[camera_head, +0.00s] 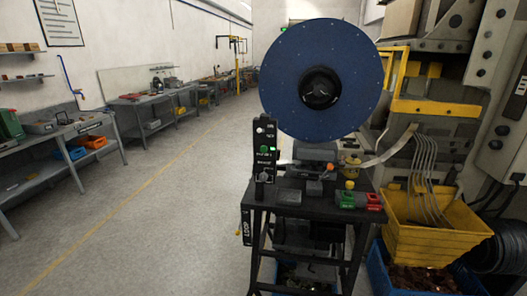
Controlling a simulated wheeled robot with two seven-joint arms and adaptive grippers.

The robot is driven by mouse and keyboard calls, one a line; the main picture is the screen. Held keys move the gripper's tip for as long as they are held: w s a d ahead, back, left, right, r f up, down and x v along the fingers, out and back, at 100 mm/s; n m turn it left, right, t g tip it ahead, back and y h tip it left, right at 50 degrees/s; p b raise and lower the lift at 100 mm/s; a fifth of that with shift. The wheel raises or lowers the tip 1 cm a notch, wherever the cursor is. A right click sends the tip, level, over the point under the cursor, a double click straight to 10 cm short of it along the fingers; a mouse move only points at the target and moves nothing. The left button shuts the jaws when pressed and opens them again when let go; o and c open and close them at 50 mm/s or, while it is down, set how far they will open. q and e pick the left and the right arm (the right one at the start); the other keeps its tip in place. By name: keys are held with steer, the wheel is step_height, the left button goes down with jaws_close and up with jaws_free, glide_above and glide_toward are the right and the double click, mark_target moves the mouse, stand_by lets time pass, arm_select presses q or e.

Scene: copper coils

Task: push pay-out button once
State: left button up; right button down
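A tall black control box (276,139) stands upright at the left end of a dark metal stand. A small white round part (260,130) sits near its top. The lettering is too small to read, so I cannot tell for sure which part is the pay-out button. A green block (346,199) and a red block (373,202) sit at the right front of the stand's top. Neither of my grippers is in view, and nothing covers the front of the control box.
A large blue reel (290,85) rises behind the stand (258,218). Workbenches (150,97) line the left wall. The floor left of the stand is clear.

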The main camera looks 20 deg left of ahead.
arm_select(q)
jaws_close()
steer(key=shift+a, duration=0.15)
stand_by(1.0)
